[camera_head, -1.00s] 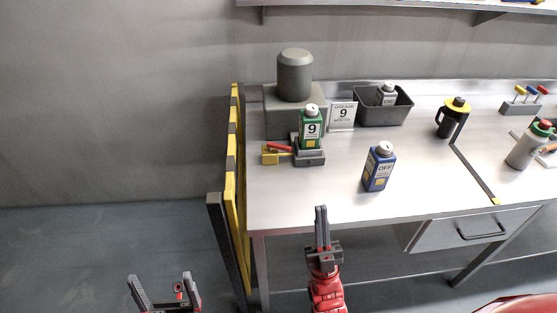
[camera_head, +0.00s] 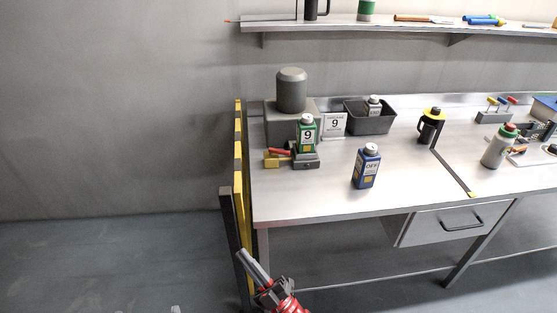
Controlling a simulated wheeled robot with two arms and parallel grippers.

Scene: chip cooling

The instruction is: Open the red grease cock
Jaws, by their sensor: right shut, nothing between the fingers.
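The red grease cock (camera_head: 279,152) is a small red lever above a yellow block (camera_head: 275,163) at the left end of the steel bench. It sits just left of a grey holder (camera_head: 306,164) in which a green bottle marked 9 (camera_head: 306,136) stands upright. My right gripper (camera_head: 243,254) is shut and empty. It is in front of the bench's left end, low and near the yellow and black post, well apart from the cock. Of my left gripper, only a small tip (camera_head: 175,309) seems to show at the bottom edge; its jaws are hidden.
A blue bottle marked OFF (camera_head: 366,167) stands on the bench right of the cock. A grey machine (camera_head: 291,92) and a 9 sign (camera_head: 333,125) are behind. A yellow and black guard (camera_head: 238,165) borders the bench's left end. A shelf (camera_head: 400,28) hangs above.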

